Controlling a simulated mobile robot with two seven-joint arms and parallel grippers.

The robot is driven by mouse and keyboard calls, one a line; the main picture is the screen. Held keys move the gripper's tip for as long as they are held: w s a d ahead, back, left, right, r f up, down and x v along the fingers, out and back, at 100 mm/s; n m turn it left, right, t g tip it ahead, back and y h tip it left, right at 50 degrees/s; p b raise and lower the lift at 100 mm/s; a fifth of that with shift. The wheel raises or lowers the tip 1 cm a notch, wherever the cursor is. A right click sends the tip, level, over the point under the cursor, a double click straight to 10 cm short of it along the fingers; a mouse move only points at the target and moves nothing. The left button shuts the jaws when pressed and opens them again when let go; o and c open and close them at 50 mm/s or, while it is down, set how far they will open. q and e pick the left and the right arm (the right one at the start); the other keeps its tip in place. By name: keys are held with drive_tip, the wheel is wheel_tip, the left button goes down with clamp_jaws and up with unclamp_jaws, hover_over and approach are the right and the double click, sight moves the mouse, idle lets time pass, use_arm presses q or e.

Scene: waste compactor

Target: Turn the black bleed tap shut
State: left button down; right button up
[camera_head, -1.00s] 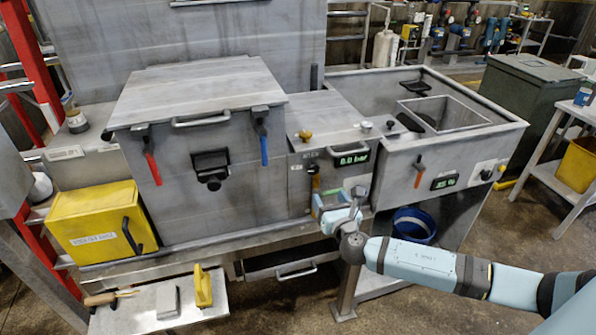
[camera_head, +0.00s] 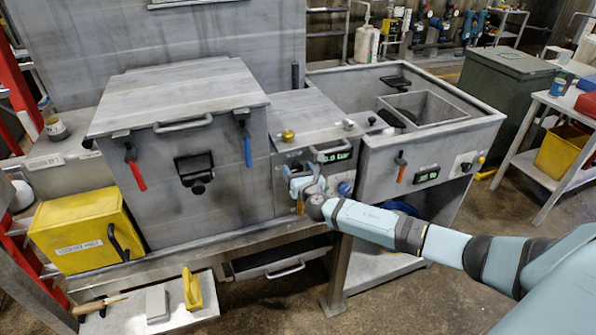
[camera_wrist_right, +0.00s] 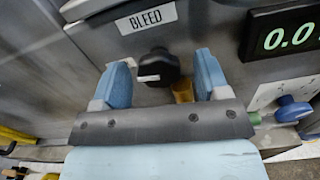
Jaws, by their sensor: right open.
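The black bleed tap (camera_wrist_right: 158,66) is a dark knob with a pale mark on its front, under the BLEED label (camera_wrist_right: 146,18) in the right wrist view. My right gripper (camera_wrist_right: 161,77) is open, with one blue finger on either side of the tap in that view. A gap shows between the tap and each finger. I cannot tell how far the fingertips are from the panel. In the head view my right gripper (camera_head: 303,181) is in front of the panel and hides the tap. My left gripper is not in view.
A green digital display (camera_wrist_right: 292,38) is right of the tap. A blue knob (camera_wrist_right: 293,109) is lower right. An orange-brown part (camera_wrist_right: 182,91) sits just below right of the tap, close to the right finger. The lidded box (camera_head: 195,150) stands left of the panel.

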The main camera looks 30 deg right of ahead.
drive_tip(key=c, duration=0.9)
